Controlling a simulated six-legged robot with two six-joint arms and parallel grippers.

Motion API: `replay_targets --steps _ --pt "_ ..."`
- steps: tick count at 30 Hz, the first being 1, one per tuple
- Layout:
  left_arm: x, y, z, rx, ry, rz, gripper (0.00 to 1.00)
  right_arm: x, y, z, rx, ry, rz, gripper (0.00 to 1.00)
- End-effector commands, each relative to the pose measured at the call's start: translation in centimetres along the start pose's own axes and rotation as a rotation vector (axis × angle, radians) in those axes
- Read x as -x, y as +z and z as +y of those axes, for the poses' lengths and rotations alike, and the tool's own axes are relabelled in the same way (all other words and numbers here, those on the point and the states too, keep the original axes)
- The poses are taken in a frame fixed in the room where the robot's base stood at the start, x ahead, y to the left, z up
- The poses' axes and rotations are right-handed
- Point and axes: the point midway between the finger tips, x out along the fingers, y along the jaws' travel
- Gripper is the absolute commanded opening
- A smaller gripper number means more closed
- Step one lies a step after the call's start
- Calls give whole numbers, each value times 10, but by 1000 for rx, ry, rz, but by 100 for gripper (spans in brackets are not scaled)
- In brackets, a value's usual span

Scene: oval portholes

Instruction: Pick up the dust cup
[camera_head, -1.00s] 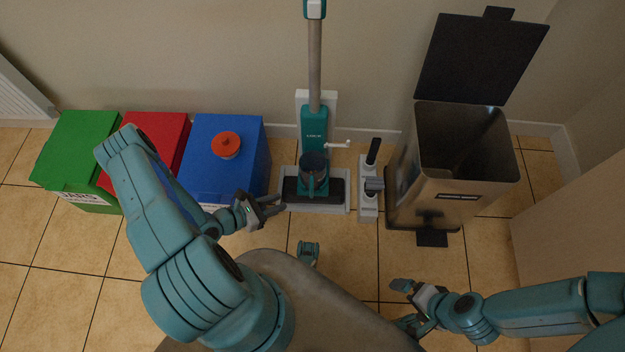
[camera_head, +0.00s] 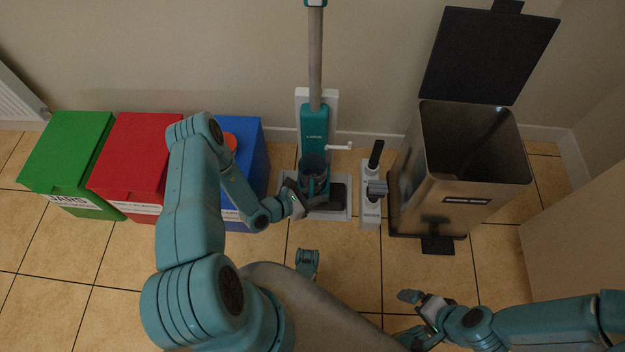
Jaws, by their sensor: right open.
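The dust cup (camera_head: 312,165), dark and rounded with a teal handle at its front, sits low on the teal upright vacuum (camera_head: 314,125), which stands on a pale dock tray (camera_head: 342,215) against the wall. My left gripper (camera_head: 303,199) is at the cup's lower left front, close to the handle. Its fingers overlap the cup and the dark base there, so whether they touch or close on the handle is hidden. My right gripper (camera_head: 418,308) is open and empty, low at the right, well away from the cup.
Green (camera_head: 68,160), red (camera_head: 130,160) and blue (camera_head: 254,150) bins stand left of the vacuum; my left arm passes in front of the blue one. A pale stand (camera_head: 371,205) with a dark-handled tool is right of the dock. An open metal bin (camera_head: 465,190) stands further right.

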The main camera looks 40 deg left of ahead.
Motion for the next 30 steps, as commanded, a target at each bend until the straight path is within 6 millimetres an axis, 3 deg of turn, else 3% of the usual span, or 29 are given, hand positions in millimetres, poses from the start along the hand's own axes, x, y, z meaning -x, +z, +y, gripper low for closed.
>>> replay_targets --steps 6,9,20,30 --pt "-2 1 0 1 1 1 27 0 0 0 -1 0 1 100" --pt "-1 1 0 1 0 1 0 0 0 0 -1 0 1 100" --pt "-1 1 0 0 0 0 0 1 0 0 0 0 0 100" --pt "5 13 6 -2 -4 0 0 9 2 -4 4 -1 -4 100"
